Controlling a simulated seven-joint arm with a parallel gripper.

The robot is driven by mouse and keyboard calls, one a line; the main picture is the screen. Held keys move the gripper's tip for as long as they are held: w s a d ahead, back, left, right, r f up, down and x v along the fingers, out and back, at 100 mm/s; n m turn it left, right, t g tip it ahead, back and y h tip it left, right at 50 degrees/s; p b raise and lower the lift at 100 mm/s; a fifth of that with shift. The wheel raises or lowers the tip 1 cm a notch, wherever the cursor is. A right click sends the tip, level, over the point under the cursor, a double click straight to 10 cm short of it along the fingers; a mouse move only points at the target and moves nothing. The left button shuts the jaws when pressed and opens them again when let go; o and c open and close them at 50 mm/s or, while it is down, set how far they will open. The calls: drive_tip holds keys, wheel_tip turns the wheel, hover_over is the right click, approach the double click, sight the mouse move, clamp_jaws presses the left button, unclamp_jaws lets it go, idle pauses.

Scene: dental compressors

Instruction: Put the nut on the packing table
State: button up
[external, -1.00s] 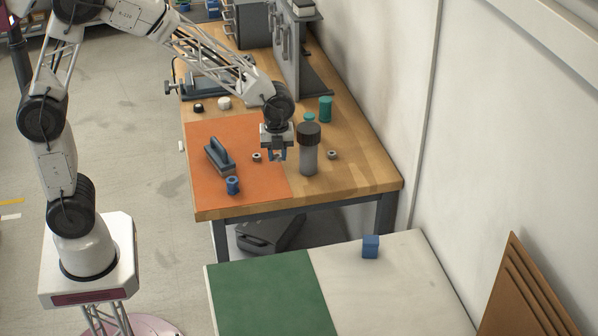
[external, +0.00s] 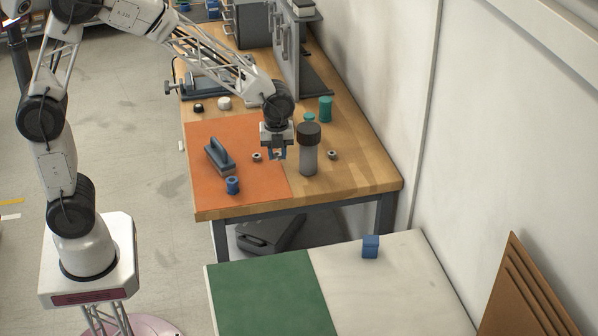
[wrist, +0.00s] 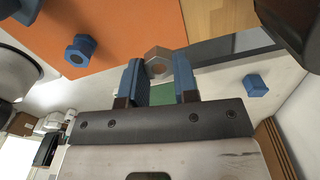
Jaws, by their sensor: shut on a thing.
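My gripper (external: 277,155) is above the wooden workbench, over the right part of the orange mat. Its blue fingers are shut on a small hexagonal nut (wrist: 157,62), which shows between the fingertips in the wrist view. Two similar small ring-like pieces lie on the bench: one on the mat (external: 257,157) left of my gripper, one on bare wood (external: 332,154) to the right. A lower table with a green and white top (external: 340,285), apparently the packing table, stands in front of the bench; its white top also shows in the wrist view (wrist: 222,78).
A grey cylinder with a dark cap (external: 309,155) stands close right of my gripper. A blue-grey handled block (external: 219,158) and a blue spool (external: 233,185) are on the mat.

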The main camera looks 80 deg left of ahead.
drive_tip(key=shift+n, duration=0.9)
drive_tip(key=s+d+f, duration=0.1)
drive_tip(key=d+f, duration=0.2)
drive_tip(key=d, duration=0.4)
drive_tip(key=s+d+f, duration=0.2)
drive_tip(key=d+f, duration=0.2)
drive_tip(key=d, duration=0.4)
drive_tip(key=s+d+f, duration=0.2)
drive_tip(key=d+f, duration=0.2)
drive_tip(key=d, duration=0.3)
drive_tip(key=shift+d, duration=0.25)
hover_over(334, 257)
drive_tip(key=shift+d+f, duration=0.1)
drive_tip(key=shift+f, duration=0.6)
drive_tip(key=shift+f, duration=1.8)
drive_tip(key=shift+f, duration=0.15)
drive_tip(key=o, duration=0.9)
